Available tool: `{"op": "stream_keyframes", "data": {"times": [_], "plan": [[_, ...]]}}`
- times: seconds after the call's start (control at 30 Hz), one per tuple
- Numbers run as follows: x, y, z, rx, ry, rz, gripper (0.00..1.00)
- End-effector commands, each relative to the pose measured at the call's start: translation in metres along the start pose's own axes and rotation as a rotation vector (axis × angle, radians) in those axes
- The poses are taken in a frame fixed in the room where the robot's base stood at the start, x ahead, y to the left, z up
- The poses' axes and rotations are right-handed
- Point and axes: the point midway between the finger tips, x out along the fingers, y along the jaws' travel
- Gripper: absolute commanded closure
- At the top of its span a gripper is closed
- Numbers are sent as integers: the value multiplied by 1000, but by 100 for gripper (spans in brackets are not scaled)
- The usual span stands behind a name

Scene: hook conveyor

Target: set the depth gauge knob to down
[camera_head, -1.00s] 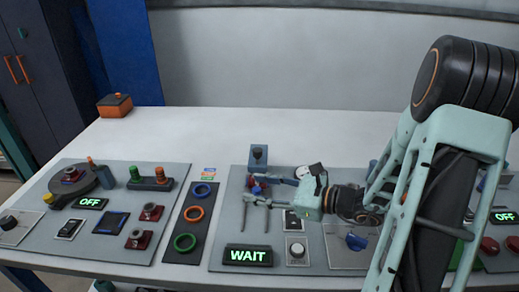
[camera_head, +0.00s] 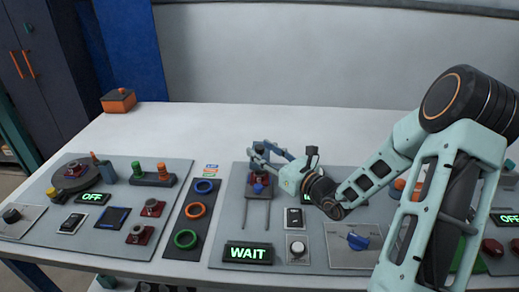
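A fixture with two thin parallel rods (camera_head: 269,213) stands on the middle panel and looks like the depth gauge; no label is readable. A dark red part with a blue knob (camera_head: 258,188) sits at the upper end of the rods. A grey-blue block with a dark top stands just behind it, partly covered by my fingers. My gripper (camera_head: 257,151) reaches in from the right, with its fingertips at this block, above and behind the blue knob. The fingers look spread, but whether they touch or hold anything is unclear.
A lit WAIT display (camera_head: 247,253), a white round knob (camera_head: 297,248) and a blue knob (camera_head: 358,241) lie nearer the front. Coloured rings (camera_head: 195,211) are on a strip to the left. The table behind the panels is clear except for an orange box (camera_head: 119,101).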

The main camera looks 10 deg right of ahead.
Motion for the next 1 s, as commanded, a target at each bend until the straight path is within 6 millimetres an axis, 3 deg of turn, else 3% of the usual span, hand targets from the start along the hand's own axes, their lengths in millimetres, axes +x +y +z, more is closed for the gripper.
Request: {"op": "stream_keyframes", "data": {"times": [0.17,0.47,0.8,1.0], "plan": [[14,0,0,0,0,1,60],[15,0,0,0,0,0,61],[15,0,0,0,1,0,99],[15,0,0,0,1,0,100]]}}
